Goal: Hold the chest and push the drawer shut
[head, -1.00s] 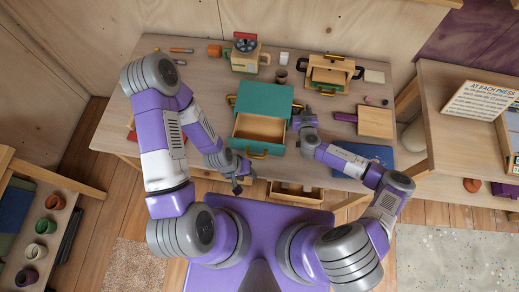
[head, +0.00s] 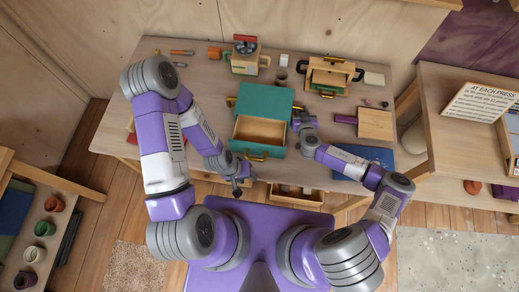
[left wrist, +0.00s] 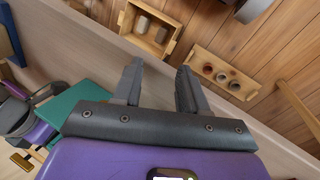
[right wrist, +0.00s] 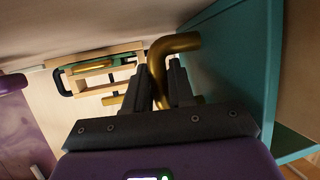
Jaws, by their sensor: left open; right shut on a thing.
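The teal chest (head: 266,97) stands on the table with its wooden drawer (head: 259,131) pulled out toward me. A brass handle (head: 257,157) is on the drawer's front. My right gripper (head: 297,117) is at the chest's right side. In the right wrist view, my right gripper (right wrist: 161,68) is shut on the chest's brass side handle (right wrist: 178,42), beside the teal wall (right wrist: 228,62). My left gripper (head: 238,189) is open and empty, in front of the table edge, left of and nearer to me than the drawer. Its fingers (left wrist: 158,83) point downward, apart from the drawer.
A small wooden chest (head: 329,76) with dark handles and a box-shaped device (head: 244,58) stand behind. A wooden board (head: 375,124) and blue sheet (head: 362,160) lie to the right. An open tray (head: 296,193) with small items sits below the table's front edge.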

